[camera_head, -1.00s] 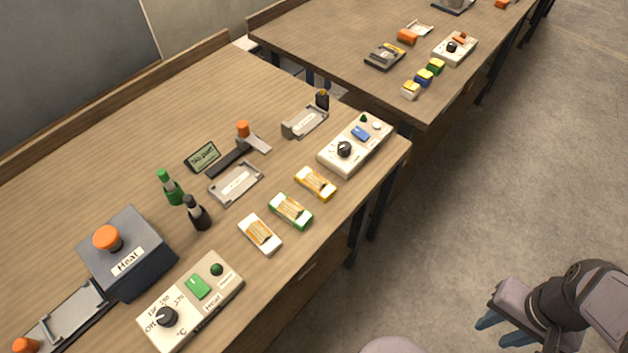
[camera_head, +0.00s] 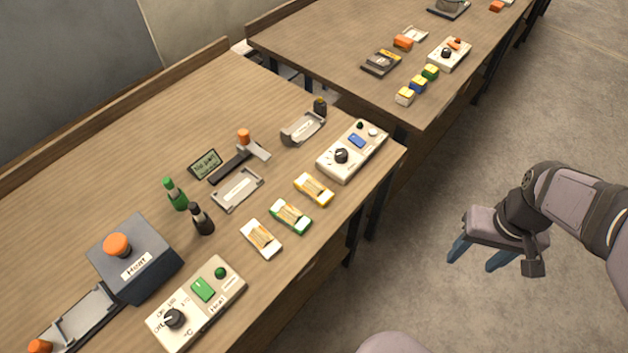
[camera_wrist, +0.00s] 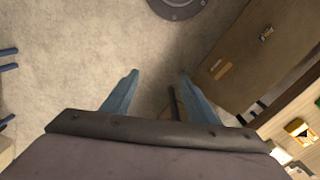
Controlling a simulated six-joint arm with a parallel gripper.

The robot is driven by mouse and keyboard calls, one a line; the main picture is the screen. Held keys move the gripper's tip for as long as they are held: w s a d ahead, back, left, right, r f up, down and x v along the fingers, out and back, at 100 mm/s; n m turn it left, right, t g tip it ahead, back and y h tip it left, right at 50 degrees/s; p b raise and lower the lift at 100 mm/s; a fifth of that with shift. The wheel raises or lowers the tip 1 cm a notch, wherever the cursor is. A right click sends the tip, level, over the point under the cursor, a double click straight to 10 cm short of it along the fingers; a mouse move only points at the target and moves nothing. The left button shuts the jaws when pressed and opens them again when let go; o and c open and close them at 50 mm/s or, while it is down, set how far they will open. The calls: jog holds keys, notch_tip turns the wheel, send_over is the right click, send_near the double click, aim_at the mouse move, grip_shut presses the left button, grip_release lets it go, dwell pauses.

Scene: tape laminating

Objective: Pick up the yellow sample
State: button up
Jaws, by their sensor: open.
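The yellow sample (camera_head: 314,189) is a small yellow-edged holder with a pale middle. It lies on the near desk in the head view, close to the front edge and just in front of the right-hand control box. My gripper (camera_head: 474,257) is open and empty. It hangs over the floor to the right of the desk, well apart from the sample.
A green sample (camera_head: 290,216) and a white sample (camera_head: 261,239) lie beside it in a row. Control boxes (camera_head: 352,151) (camera_head: 197,304) flank the row. Bottles (camera_head: 201,219), a heat press (camera_head: 134,258) and metal trays stand behind.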

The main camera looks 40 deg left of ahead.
jog(key=w+a+r+n+p, duration=0.1)
jog(key=a+r+n, duration=0.1)
jog(key=a, duration=0.4)
jog(key=w+a+r+n+p, duration=0.2)
jog(key=a, duration=0.3)
notch_tip(320, 180, up, 3)
jog(key=n+p, duration=0.5)
jog(key=n, duration=0.4)
send_over(310, 181)
jog(key=shift+w+d+r, duration=0.1)
jog(key=shift+w+r, duration=0.05)
jog(key=shift+s+a, duration=0.25)
jog(key=shift+a, duration=0.05)
jog(key=shift+f+p, duration=0.6)
jog(key=shift+f, duration=0.55)
jog(key=shift+d+f+p, duration=0.2)
jog(key=shift+f+p, duration=0.4)
jog(key=shift+f, duration=0.35)
jog(key=shift+d+f+p, duration=0.15)
jog(key=shift+f+p, duration=0.45)
jog(key=shift+f, duration=1.05)
jog(key=c, duration=1.2)
